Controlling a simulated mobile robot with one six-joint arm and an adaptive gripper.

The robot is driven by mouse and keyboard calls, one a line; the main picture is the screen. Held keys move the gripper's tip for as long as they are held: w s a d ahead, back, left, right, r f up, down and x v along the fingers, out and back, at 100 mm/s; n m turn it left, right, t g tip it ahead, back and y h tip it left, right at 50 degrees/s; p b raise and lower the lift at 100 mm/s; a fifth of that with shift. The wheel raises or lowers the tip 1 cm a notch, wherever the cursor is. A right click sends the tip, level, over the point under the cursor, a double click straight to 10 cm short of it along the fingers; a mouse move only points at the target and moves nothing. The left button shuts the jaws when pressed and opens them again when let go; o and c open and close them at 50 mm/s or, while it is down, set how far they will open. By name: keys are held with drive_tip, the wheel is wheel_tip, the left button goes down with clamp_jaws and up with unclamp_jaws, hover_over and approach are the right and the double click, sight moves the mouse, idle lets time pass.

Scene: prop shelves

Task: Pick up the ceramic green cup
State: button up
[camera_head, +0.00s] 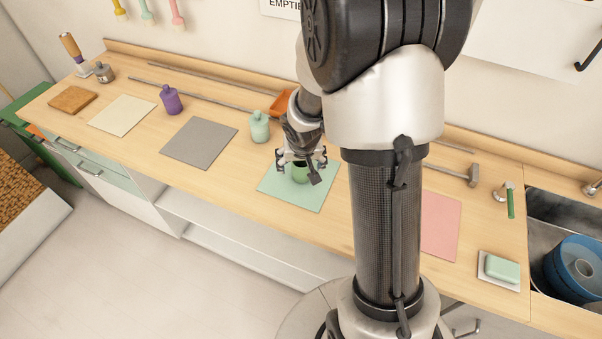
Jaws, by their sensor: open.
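The green cup (299,175) stands on the mint-green mat (290,197) near the middle of the wooden counter. My gripper (301,166) is over the cup, with its fingers spread to the left and right of it. The gripper hides the upper part of the cup. The fingers look apart from each other, and I cannot tell whether either touches the cup.
A mint bottle (260,127) and an orange item (282,103) stand behind the gripper. A purple bottle (171,99), grey mat (199,143) and cream mat (122,115) lie left. A pink mat (440,226), soap dish (499,270) and sink (567,215) are right.

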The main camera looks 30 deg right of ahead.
sight(302, 166)
drive_tip(key=x, duration=0.2)
drive_tip(key=b+x, duration=0.1)
drive_tip(key=x, duration=0.1)
drive_tip(key=b+x, duration=0.1)
drive_tip(key=x, duration=0.1)
drive_tip(key=shift+d+r, duration=0.15)
drive_tip(key=shift+d, duration=0.15)
drive_tip(key=shift+c, duration=0.4)
drive_tip(key=c, duration=1.1)
drive_tip(key=shift+r, duration=0.1)
drive_tip(key=shift+c, duration=0.2)
